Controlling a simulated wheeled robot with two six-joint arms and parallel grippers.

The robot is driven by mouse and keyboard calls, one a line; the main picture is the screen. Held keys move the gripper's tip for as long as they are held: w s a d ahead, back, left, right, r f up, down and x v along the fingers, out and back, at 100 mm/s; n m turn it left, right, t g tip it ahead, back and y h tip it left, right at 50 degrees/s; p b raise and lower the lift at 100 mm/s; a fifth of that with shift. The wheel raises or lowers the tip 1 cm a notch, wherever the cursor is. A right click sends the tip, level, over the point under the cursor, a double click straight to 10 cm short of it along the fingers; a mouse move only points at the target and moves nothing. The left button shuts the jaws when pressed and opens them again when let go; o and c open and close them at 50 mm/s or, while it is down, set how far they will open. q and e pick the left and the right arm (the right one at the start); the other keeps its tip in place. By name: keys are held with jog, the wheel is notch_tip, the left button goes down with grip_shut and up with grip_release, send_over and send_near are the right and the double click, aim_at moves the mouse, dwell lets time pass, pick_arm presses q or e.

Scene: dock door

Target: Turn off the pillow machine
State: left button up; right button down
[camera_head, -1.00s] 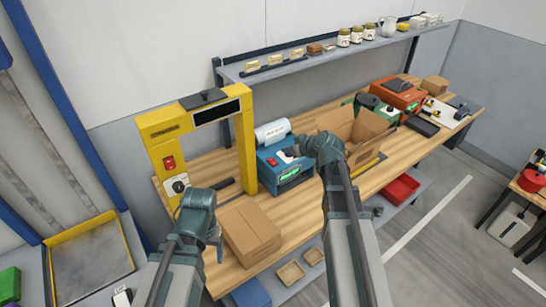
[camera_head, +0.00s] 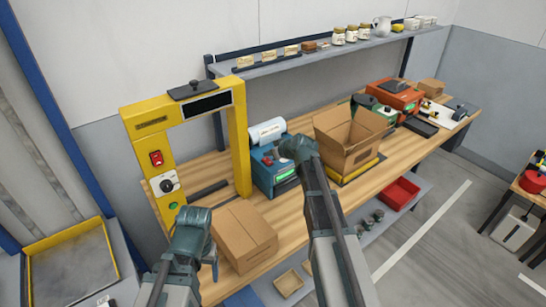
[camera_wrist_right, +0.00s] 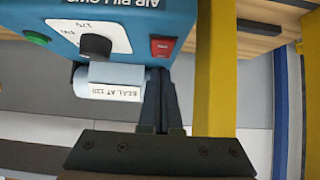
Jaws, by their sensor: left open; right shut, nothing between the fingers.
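The blue pillow machine (camera_head: 262,178) stands on the wooden bench, right of the yellow frame. Its blue face, lettered AIR PILLOWS, appears upside down in the right wrist view (camera_wrist_right: 120,14). That face carries a red rocker switch (camera_wrist_right: 162,46), a black knob (camera_wrist_right: 95,46) and a green button (camera_wrist_right: 37,38). My right gripper (camera_wrist_right: 158,76) is shut and empty, its tips close to the red switch; I cannot tell whether they touch. In the head view my right wrist covers part of the machine's front. My left gripper (camera_head: 191,236) is open, left of the closed carton, its fingers mostly hidden.
The yellow frame (camera_head: 239,140) stands close beside the machine and has its own red switch (camera_head: 156,158) and dial (camera_head: 166,182). A closed carton (camera_head: 240,235) lies in front. An open carton (camera_head: 345,145) stands to the right. A shelf (camera_head: 290,61) runs above the bench.

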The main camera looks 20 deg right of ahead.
pick_arm(q)
jog(key=shift+f+b, duration=0.35)
jog(key=shift+f, duration=0.45)
pick_arm(e)
jog(key=shift+f, duration=0.8)
pick_arm(q)
jog(key=shift+f+b, duration=0.3)
jog(key=shift+b, duration=0.05)
pick_arm(e)
jog(key=shift+w+a+f, duration=0.1)
jog(key=shift+w+f, duration=0.05)
jog(key=shift+f, duration=0.15)
pick_arm(q)
jog(key=shift+r, duration=0.2)
pick_arm(e)
jog(key=shift+w+r, duration=0.1)
jog(key=shift+w, duration=0.05)
pick_arm(q)
jog(key=shift+r+p, duration=0.15)
jog(key=shift+p, duration=0.25)
pick_arm(e)
jog(key=shift+w+a+r, duration=0.15)
jog(key=shift+w+a, duration=0.15)
jog(key=shift+w, duration=0.35)
pick_arm(q)
jog(key=shift+r, duration=0.15)
pick_arm(e)
jog(key=shift+r, duration=0.15)
